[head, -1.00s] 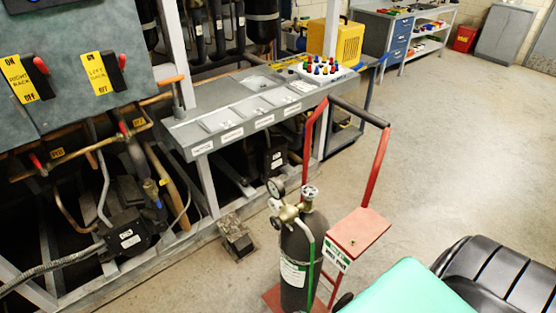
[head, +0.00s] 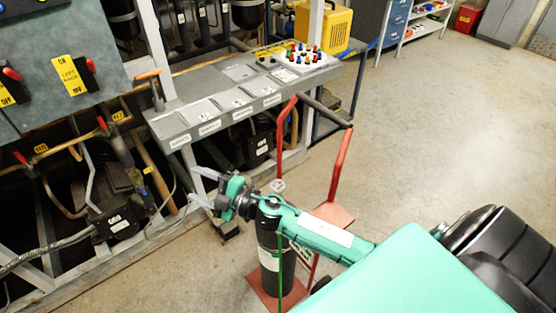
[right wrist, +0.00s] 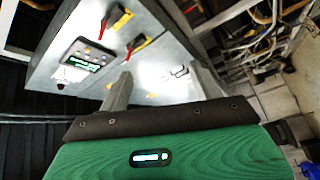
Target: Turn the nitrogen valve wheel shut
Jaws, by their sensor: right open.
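The dark nitrogen cylinder (head: 272,262) stands upright on a red hand truck (head: 340,165). Its pale valve wheel (head: 277,186) shows at the top, just above my right arm. The arm crosses in front of the cylinder's upper part and hides the gauge and regulator. My right gripper (head: 198,186) is open and empty, left of the valve wheel and apart from it. In the right wrist view its two fingers (right wrist: 165,88) are spread with nothing between them. My left gripper is not in view.
A grey compressor rack with pipes and a labelled ledge (head: 225,110) stands behind and left of the gripper. A switch panel (head: 60,60) is at upper left. A yellow case (head: 325,28) sits at the back. The floor (head: 430,130) to the right is clear.

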